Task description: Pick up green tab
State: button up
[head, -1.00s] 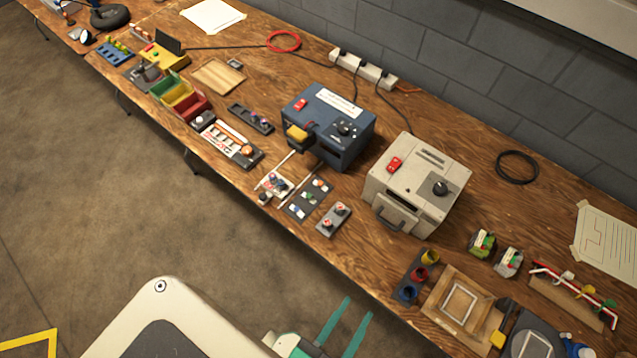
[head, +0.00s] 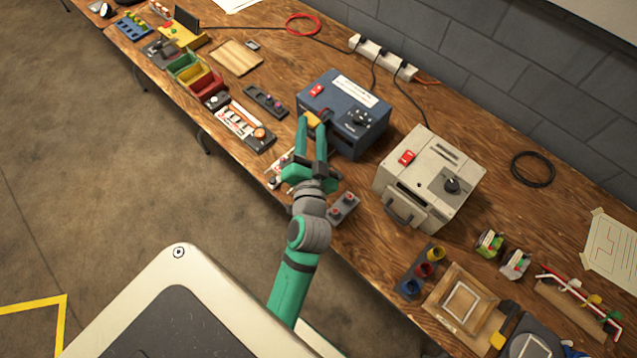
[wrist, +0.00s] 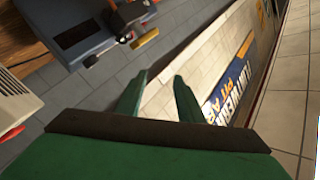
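A small green tab (head: 613,315) shows near the right end of a red-and-white rail (head: 572,293) at the far right of the bench, beside a yellow one (head: 593,300). My gripper (head: 312,122) is far to the left of it, over the bench in front of the blue box (head: 350,112). Its two green fingers are apart, and in the wrist view (wrist: 161,74) nothing shows between them. The box's yellow block (head: 314,119) shows just past the fingertips. The green tab does not show in the wrist view.
A beige box (head: 425,185) stands between my gripper and the rail. Red, yellow and blue cups (head: 422,271), a wooden frame (head: 457,302) and two small green-and-grey items (head: 489,244) lie nearer the rail. A wall (head: 500,90) runs behind the bench.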

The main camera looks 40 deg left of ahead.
jog(key=s+a+r+n+g+y, duration=0.1)
jog(key=a+r+n+g+y, duration=0.25)
jog(key=a, duration=0.35)
jog(key=s+a+r+n+g+y, duration=0.1)
jog(key=a+r+n+g+y, duration=0.1)
jog(key=a+r+n+g, duration=0.3)
jog(key=s+a+f+n+g+h, duration=0.4)
jog(key=s+a+f+n+g, duration=0.1)
jog(key=n+g, duration=0.1)
jog(key=w+d+f+n+h, duration=0.1)
jog(key=w+d+f+h, duration=0.2)
jog(key=d+f+h, duration=0.55)
jog(key=w+d+f+n+h, duration=0.2)
jog(key=d+f+h, duration=0.15)
jog(key=d, duration=0.95)
jog(key=shift+h, duration=0.25)
jog(key=f, duration=0.9)
jog(key=shift+w+a+f, duration=0.1)
jog(key=shift+a+f, duration=0.15)
jog(key=shift+f, duration=0.15)
grip_shut()
